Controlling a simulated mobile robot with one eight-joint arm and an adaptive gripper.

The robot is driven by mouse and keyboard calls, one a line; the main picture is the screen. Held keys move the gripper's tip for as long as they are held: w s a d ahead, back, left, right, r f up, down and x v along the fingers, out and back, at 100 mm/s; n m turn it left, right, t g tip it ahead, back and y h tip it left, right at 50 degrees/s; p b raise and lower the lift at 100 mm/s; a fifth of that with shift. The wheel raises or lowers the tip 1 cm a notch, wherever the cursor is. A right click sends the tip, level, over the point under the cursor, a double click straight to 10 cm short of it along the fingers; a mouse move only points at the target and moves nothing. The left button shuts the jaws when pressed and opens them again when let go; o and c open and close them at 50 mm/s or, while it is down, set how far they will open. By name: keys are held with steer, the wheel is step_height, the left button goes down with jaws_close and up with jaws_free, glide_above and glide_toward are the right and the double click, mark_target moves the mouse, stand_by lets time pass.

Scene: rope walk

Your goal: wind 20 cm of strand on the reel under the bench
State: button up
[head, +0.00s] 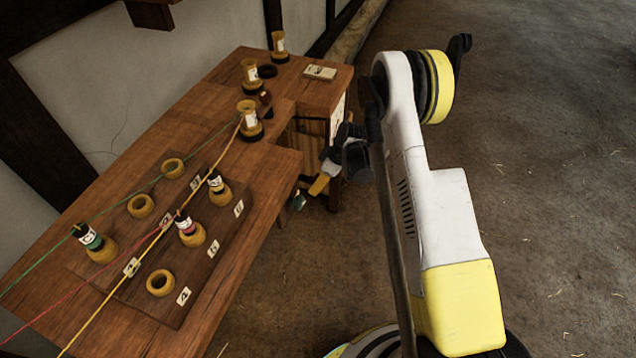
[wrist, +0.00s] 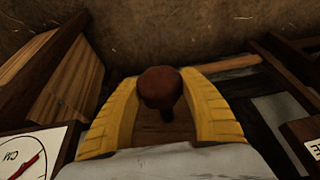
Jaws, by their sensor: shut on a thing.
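In the wrist view, a dark reddish-brown round knob (wrist: 160,86) sits between the yellow fingers of my gripper (wrist: 160,100). My gripper is shut on this knob, which looks like a crank handle. The reel itself cannot be made out clearly. A yellow strand (head: 165,226) runs over the bench (head: 262,180) to a spool (head: 249,122).
Green (head: 150,180) and red (head: 75,295) strands also cross the bench. A board (head: 205,275) holds several spools and empty rings with labels. More spools and a small card (head: 320,72) stand at the far end. Open floor (head: 560,180) lies to the right.

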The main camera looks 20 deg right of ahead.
steer(key=g+y, duration=0.2)
steer(key=shift+m+g, duration=0.4)
steer(key=shift+m+g+y, duration=0.4)
steer(key=shift+g+y, duration=0.6)
steer(key=shift+g, duration=0.3)
steer(key=o, duration=1.2)
steer(key=v, duration=0.7)
steer(key=shift+d, duration=0.2)
steer(key=shift+r, duration=0.1)
